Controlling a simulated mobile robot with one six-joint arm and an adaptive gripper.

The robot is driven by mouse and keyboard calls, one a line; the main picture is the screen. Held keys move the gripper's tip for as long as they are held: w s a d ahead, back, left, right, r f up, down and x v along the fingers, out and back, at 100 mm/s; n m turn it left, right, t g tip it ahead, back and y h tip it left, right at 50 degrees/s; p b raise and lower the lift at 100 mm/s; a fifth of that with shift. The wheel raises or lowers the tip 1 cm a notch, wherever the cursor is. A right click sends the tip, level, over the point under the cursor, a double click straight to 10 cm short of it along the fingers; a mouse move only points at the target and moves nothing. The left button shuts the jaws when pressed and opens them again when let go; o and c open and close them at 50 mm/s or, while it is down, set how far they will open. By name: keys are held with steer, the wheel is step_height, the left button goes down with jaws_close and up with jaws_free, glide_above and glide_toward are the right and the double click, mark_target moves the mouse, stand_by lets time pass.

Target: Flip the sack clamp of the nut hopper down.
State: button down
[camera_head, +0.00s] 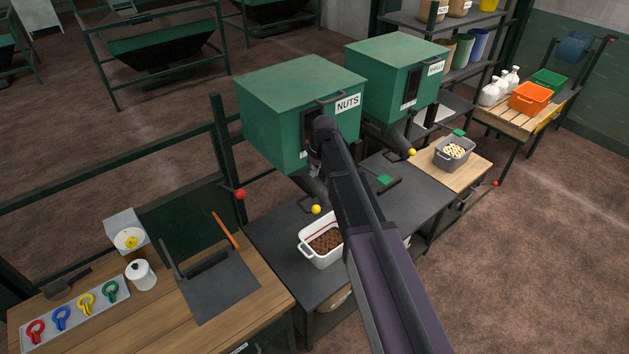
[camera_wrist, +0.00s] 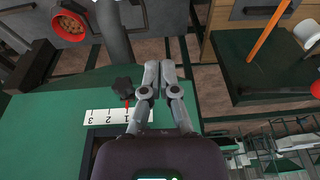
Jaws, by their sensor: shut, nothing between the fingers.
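The nut hopper (camera_head: 290,105) is the green box with the NUTS label. Its dark spout (camera_head: 316,184) slants down, partly behind my arm; a grey tube, probably this spout, shows in the wrist view (camera_wrist: 112,30). A dark wire loop with a yellow ball knob (camera_head: 316,210) sits by the spout's lower end and looks like the sack clamp. I cannot tell its exact position. My gripper (camera_wrist: 158,66) is shut and empty, beside the hopper's green side.
A white tub of nuts (camera_head: 303,246) stands on the dark bench below the spout. A 1-2-3 scale with a black knob (camera_wrist: 124,85) is close beside my fingers. The shells hopper (camera_head: 395,65) stands at the right. A wooden table with colored rings (camera_head: 86,303) is at front left.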

steer(key=shift+s+a+f+b, duration=0.1)
steer(key=shift+s+f+b, duration=0.05)
steer(key=shift+f+b, duration=3.05)
steer(key=shift+s+f+b, duration=0.1)
steer(key=shift+f+b, duration=2.95)
steer(key=shift+f, duration=0.1)
steer(key=shift+f, duration=0.1)
